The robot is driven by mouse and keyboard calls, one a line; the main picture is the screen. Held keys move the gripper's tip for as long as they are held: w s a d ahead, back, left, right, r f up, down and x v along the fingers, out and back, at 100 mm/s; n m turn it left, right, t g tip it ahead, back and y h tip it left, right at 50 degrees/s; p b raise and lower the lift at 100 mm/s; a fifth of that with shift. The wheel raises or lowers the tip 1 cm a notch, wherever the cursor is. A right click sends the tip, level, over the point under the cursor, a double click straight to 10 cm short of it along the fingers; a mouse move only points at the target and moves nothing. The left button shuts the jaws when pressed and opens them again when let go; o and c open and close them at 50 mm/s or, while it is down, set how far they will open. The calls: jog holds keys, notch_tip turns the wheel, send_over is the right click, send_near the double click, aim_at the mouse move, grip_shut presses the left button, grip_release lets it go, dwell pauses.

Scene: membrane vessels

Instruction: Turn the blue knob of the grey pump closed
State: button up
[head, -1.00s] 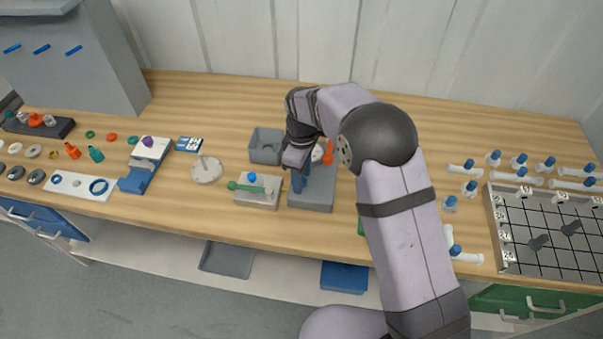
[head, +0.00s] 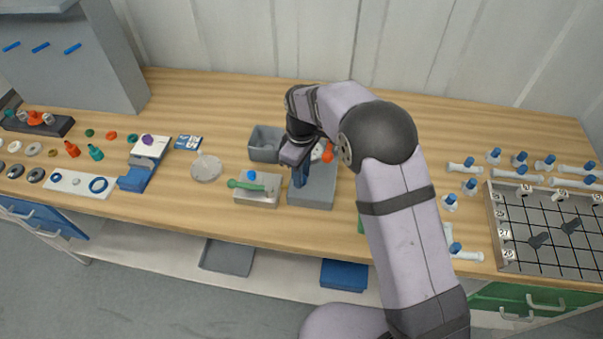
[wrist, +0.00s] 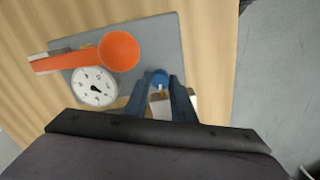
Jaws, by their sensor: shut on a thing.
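The grey pump (head: 318,190) stands near the front middle of the bench, partly hidden by my arm in the head view. In the wrist view its grey plate (wrist: 150,32) carries a white dial gauge (wrist: 95,87) and an orange lever with a round end (wrist: 119,52). The blue knob (wrist: 158,76) shows between the tips of my blue fingers. My gripper (wrist: 161,84) is shut on the knob, pointing down over the pump. In the head view my gripper (head: 299,177) hides the knob.
Left of the pump stands a pale block with a green handle (head: 246,185) and its own blue cap. A grey bin (head: 264,153) is behind it. A round stand (head: 206,169) lies further left. Bolts and a gridded tray (head: 555,235) are at the right.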

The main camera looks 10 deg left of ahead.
jog(key=m, duration=0.8)
jog(key=shift+w+m+b, duration=0.1)
jog(key=shift+m+b, duration=0.2)
jog(key=shift+m, duration=0.1)
jog(key=m, duration=0.3)
jog(key=shift+m, duration=0.3)
jog(key=shift+r+m, duration=0.1)
jog(key=shift+m, duration=1.9)
jog(key=shift+w, duration=0.1)
jog(key=o, duration=1.1)
jog(key=shift+c, duration=0.2)
